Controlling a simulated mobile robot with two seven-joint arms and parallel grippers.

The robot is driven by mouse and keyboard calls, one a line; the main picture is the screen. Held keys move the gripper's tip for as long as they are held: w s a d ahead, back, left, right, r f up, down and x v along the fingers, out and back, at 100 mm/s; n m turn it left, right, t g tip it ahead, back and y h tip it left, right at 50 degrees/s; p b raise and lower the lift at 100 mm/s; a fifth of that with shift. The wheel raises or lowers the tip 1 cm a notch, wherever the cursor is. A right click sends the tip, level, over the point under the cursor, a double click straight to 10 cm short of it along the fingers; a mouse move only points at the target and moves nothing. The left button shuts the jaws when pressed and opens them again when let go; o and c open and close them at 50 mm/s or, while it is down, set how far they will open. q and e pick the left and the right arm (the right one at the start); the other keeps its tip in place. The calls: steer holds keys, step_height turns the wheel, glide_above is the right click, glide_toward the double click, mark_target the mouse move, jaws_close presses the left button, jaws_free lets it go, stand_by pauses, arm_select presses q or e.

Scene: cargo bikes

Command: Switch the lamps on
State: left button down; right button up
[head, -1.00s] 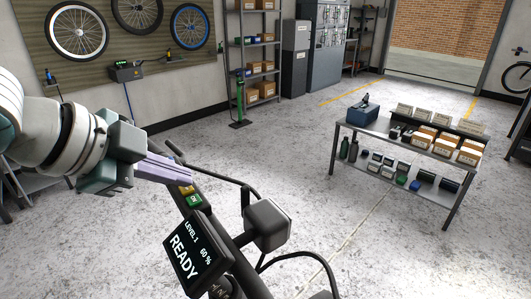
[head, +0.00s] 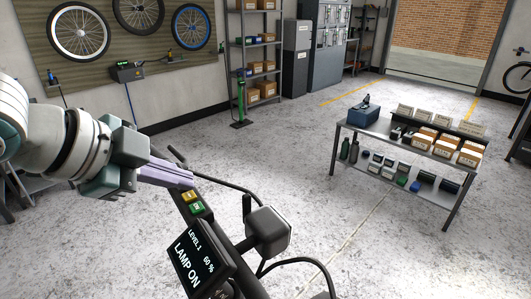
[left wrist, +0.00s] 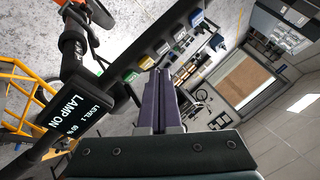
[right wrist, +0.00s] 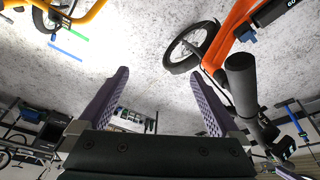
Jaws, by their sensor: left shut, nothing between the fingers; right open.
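A black display (head: 200,262) on the bike's handlebar reads "LAMP ON", "LEVEL 1" and 60 %; it also shows in the left wrist view (left wrist: 72,115). A yellow button (head: 189,196) and a green button (head: 196,209) sit above it on the bar.
A dark boxy part (head: 267,226) sticks out beside the handlebar, with cables around it. In the right wrist view, an orange bike frame (right wrist: 232,30) and a black grip (right wrist: 240,78) are near the right finger. A grey table (head: 400,148) stands farther off; the floor between is clear.

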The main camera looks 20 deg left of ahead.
arm_select(q)
step_height(320, 180, up, 6)
steer(key=p, duration=0.7)
steer(key=shift+d, duration=0.15)
